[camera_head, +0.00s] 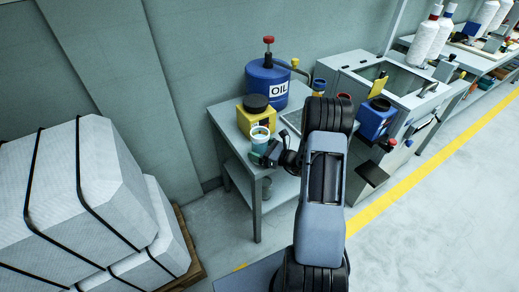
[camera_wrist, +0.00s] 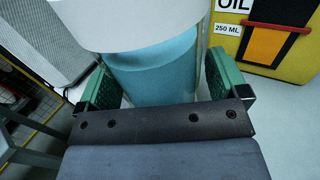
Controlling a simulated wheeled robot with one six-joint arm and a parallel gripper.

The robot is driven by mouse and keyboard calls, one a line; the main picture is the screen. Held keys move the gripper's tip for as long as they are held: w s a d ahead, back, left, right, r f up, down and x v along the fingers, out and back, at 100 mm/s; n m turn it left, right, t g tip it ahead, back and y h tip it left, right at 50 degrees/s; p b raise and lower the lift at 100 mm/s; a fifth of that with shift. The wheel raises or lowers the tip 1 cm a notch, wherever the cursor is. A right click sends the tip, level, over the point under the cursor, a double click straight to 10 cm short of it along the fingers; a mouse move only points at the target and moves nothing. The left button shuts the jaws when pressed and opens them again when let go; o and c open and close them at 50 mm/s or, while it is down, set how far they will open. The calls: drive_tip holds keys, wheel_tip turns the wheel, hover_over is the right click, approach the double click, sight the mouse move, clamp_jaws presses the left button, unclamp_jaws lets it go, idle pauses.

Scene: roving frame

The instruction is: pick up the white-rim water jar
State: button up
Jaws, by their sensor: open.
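The white-rim water jar (camera_head: 260,140) stands upright near the front edge of the grey table, with a white rim and a light blue-green body. In the wrist view the jar (camera_wrist: 155,68) fills the upper middle, its wide white rim above its blue body. My gripper (camera_head: 267,154) is at the near right side of the jar. In the wrist view my gripper (camera_wrist: 158,80) is open, with one green-padded finger on each side of the jar's body. I cannot tell whether either pad touches it. The jar's top and base are cut off or hidden there.
A yellow container (camera_head: 249,118) with a black lid stands just behind the jar; a blue OIL drum (camera_head: 262,88) stands behind that. Wrapped white blocks (camera_head: 75,200) are stacked at left. A grey machine (camera_head: 345,70) and a blue container (camera_head: 376,122) are at right.

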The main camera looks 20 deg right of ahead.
drive_tip(key=shift+c, duration=0.2)
drive_tip(key=c, duration=1.2)
drive_tip(key=shift+r, duration=0.25)
